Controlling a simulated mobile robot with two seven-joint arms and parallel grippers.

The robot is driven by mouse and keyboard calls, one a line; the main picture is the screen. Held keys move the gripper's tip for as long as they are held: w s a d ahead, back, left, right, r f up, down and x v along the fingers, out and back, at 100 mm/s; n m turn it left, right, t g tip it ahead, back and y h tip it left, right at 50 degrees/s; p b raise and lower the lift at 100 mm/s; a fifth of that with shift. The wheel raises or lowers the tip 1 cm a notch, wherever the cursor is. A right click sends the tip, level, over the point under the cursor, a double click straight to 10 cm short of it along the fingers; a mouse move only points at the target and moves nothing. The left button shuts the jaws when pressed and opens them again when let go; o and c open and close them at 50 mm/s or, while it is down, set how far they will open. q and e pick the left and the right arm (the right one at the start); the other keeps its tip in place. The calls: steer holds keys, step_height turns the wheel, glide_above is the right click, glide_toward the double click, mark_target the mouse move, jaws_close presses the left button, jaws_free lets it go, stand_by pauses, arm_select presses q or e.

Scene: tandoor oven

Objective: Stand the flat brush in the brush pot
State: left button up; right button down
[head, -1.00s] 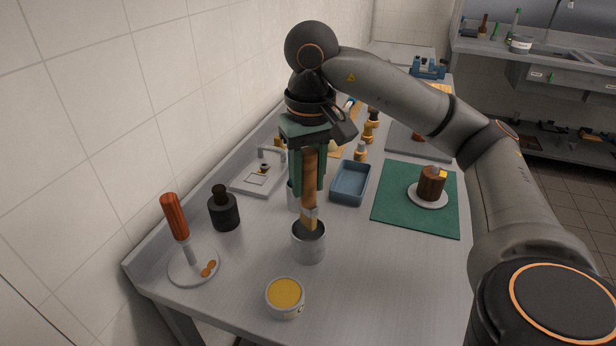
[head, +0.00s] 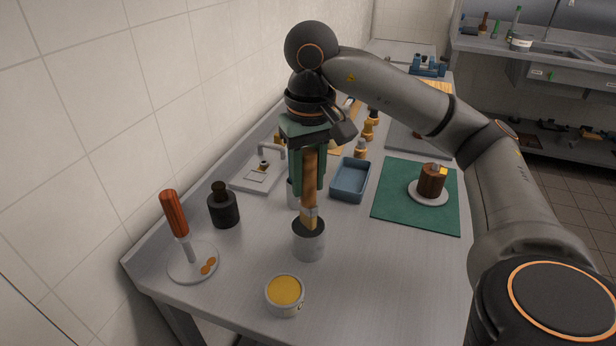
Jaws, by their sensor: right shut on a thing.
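The flat brush (head: 308,185) has a wooden handle, a metal ferrule and pale bristles pointing down. My right gripper (head: 308,172), with green fingers, is shut on its handle from above. The brush is close to upright. The grey metal brush pot (head: 309,245) stands on the bench directly below, and the bristle end shows at its dark mouth. How deep the tip reaches is hard to tell. My left gripper is not in view.
A tin of yellow stuff (head: 285,294) stands in front of the pot. A white dish with a red-handled tool (head: 177,213) and a black bottle (head: 223,208) are left. A blue tray (head: 350,180) and green mat (head: 393,210) lie right. Another cup is partly hidden behind the brush.

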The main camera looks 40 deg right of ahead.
mark_target(308, 207)
steer(key=shift+f+b, duration=0.55)
steer(key=shift+f, duration=0.15)
steer(key=shift+f, duration=0.2)
stand_by(0.4)
steer(key=shift+f+b, duration=0.55)
steer(key=shift+f, duration=0.2)
stand_by(0.5)
steer(key=shift+f+b, duration=0.55)
steer(key=shift+b, duration=0.05)
steer(key=shift+f, duration=0.3)
stand_by(0.4)
steer(key=shift+f+b, duration=0.5)
steer(key=shift+b, duration=0.2)
steer(key=shift+f, duration=0.25)
steer(key=c, duration=0.5)
jaws_free()
